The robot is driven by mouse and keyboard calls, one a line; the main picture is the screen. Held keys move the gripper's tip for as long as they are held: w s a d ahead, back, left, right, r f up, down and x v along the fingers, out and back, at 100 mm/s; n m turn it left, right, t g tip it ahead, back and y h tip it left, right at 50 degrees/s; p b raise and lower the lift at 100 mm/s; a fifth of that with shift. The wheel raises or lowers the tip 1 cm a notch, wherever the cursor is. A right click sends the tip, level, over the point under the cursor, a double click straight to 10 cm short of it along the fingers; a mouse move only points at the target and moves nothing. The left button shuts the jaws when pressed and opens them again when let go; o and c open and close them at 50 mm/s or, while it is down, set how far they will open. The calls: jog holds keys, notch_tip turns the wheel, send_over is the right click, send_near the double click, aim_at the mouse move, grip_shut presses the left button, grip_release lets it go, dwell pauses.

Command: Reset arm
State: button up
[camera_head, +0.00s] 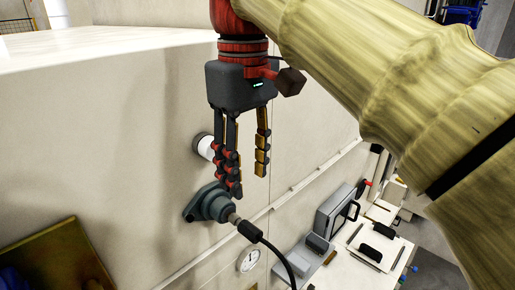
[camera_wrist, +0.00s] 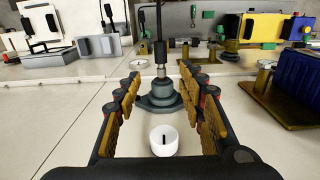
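My gripper (camera_head: 249,182) hangs in front of the pale panel, with its fingers pointing down in the head view. Its fingers are spread apart and hold nothing that I can see. In the wrist view the fingers of my gripper (camera_wrist: 161,78) frame a white round knob (camera_wrist: 163,141) with a dark slot. The knob (camera_head: 206,146) is partly behind the fingers in the head view. Beyond it is a grey flanged fitting (camera_wrist: 161,97), with a plug and black cable; the fitting (camera_head: 210,204) lies just below the fingertips. Contact cannot be told.
The pale panel (camera_head: 110,120) fills the left. A round gauge (camera_head: 249,261) sits below the fitting, and the black cable (camera_head: 277,254) curves down. A white bench (camera_head: 345,272) with tools and a grey case stands lower right.

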jog(key=s+d+f+m+t, duration=0.25)
jog(key=d+f+m, duration=0.25)
jog(key=d+f, duration=0.8)
jog(key=s+d+f+m+t, duration=0.2)
jog(key=s+d+f, duration=0.1)
jog(key=d+f, duration=0.3)
jog(key=s+d+f+m+t, duration=0.1)
jog(key=s+d+f+m, duration=0.3)
jog(key=f, duration=0.5)
notch_tip(320, 180, down, 34)
jog(key=w+n+b, duration=0.1)
jog(key=b, duration=3.4)
jog(key=shift+d+f, duration=0.25)
jog(key=shift+d, duration=0.1)
